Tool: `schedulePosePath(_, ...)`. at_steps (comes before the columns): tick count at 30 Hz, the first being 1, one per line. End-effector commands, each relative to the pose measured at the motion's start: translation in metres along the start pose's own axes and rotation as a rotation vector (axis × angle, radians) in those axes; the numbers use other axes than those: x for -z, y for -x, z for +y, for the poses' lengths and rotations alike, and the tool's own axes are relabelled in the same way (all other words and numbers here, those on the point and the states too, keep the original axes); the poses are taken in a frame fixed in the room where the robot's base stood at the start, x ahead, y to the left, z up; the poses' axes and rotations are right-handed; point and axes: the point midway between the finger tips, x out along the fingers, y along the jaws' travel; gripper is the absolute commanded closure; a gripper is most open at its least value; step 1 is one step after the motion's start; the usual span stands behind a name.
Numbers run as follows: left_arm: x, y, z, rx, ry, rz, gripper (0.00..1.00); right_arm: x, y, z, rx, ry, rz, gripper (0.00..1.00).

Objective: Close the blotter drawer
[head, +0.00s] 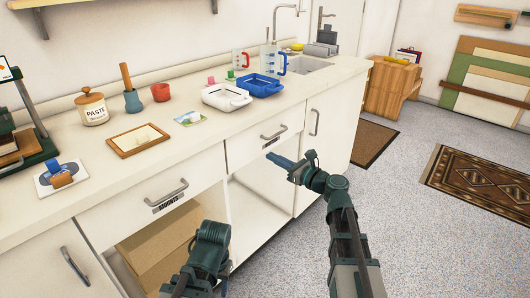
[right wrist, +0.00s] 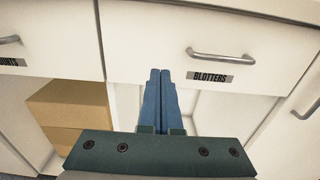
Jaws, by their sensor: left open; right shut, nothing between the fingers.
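The blotter drawer (head: 252,147) is a cream front under the counter with a grey bar handle (head: 274,133). In the right wrist view its BLOTTERS label (right wrist: 209,77) is under the handle. The front looks about flush with the cabinet; I cannot tell whether a small gap is left. My right gripper (head: 270,156) is shut and empty, its blue fingers pointing at the drawer's lower part, left of the label in the right wrist view (right wrist: 160,72). Contact is unclear. My left gripper (head: 213,232) is low before the cabinet, open; its fingers are hard to make out.
The MOUNTS drawer (head: 135,207) is to the left, with an open bay holding brown boxes (head: 160,240) below. Another open bay (head: 262,190) lies under the blotter drawer. The counter holds trays, a paste jar (head: 92,108) and a frame.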

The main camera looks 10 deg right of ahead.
Motion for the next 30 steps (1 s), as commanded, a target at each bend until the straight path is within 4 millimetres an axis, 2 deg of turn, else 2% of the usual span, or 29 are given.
schedulePosePath(1,0.000,0.000,0.000,0.000,0.000,0.000,0.50,0.000,0.014,0.001,0.004,0.000,0.000,1.00)
schedulePosePath(3,0.000,0.000,0.000,0.000,0.000,0.000,0.50,0.000,0.027,0.001,0.004,0.000,0.000,1.00)
schedulePosePath(9,0.000,0.000,0.000,0.000,0.000,0.000,0.50,0.000,0.051,0.000,0.002,0.001,0.001,1.00)
schedulePosePath(15,0.000,0.000,0.000,0.000,0.000,0.000,0.50,0.000,0.060,0.000,0.000,0.001,0.001,1.00)
schedulePosePath(20,0.000,0.000,0.000,0.000,0.000,0.000,0.50,0.003,0.057,0.006,-0.014,0.025,0.014,1.00)
schedulePosePath(23,0.000,0.000,0.000,0.000,0.000,0.000,0.50,0.019,0.047,0.032,-0.084,0.142,0.079,1.00)
schedulePosePath(26,0.000,0.000,0.000,0.000,0.000,0.000,0.50,0.051,0.034,0.082,-0.236,0.383,0.195,1.00)
schedulePosePath(27,0.000,0.000,0.000,0.000,0.000,0.000,0.50,0.068,0.030,0.105,-0.321,0.507,0.246,1.00)
schedulePosePath(30,0.000,0.000,0.000,0.000,0.000,0.000,0.50,0.113,0.034,0.162,-0.577,0.838,0.360,1.00)
